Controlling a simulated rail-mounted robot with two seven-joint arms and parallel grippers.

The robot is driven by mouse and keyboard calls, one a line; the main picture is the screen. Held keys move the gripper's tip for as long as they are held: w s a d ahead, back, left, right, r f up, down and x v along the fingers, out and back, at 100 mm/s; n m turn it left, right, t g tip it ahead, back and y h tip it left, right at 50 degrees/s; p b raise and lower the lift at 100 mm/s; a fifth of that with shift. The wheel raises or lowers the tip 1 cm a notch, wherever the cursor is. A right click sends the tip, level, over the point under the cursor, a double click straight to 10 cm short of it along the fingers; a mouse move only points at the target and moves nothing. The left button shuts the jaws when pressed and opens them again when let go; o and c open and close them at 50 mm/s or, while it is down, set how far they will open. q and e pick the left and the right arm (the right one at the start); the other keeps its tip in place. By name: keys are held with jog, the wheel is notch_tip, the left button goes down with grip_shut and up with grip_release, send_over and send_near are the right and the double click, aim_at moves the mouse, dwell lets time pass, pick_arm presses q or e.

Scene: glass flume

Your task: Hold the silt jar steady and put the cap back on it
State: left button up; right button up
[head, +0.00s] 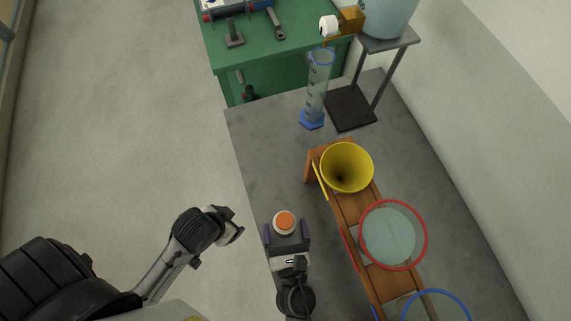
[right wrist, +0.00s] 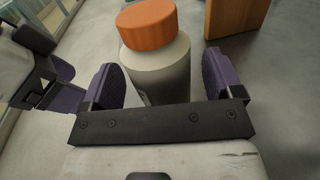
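The silt jar (head: 276,230) is a pale grey-white cylinder standing upright on the grey bench. The orange cap (head: 284,221) rests on top of it; I cannot tell whether it is screwed down. In the right wrist view the jar (right wrist: 158,80) stands beyond and between the fingers, with the cap (right wrist: 147,25) above it. My right gripper (head: 286,234) is open, its purple fingers (right wrist: 163,85) at either side of the jar, with a gap at the right. My left gripper (right wrist: 55,70) is left of the jar, apart from it; its fingers are unclear in the head view.
A wooden rack (head: 352,207) holding a yellow funnel (head: 347,167), a red-rimmed sieve (head: 393,235) and a blue-rimmed one (head: 436,293) stands right of the jar. A measuring cylinder (head: 316,88) stands farther back. The bench (head: 262,140) is clear behind the jar.

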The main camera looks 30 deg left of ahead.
dwell(0.3)
jog(key=shift+r, duration=0.1)
jog(key=b+v, duration=0.4)
jog(key=v, duration=0.7)
jog(key=shift+b, duration=0.4)
jog(key=shift+s+d, duration=0.3)
jog(key=shift+d, duration=0.05)
jog(key=shift+s, duration=0.1)
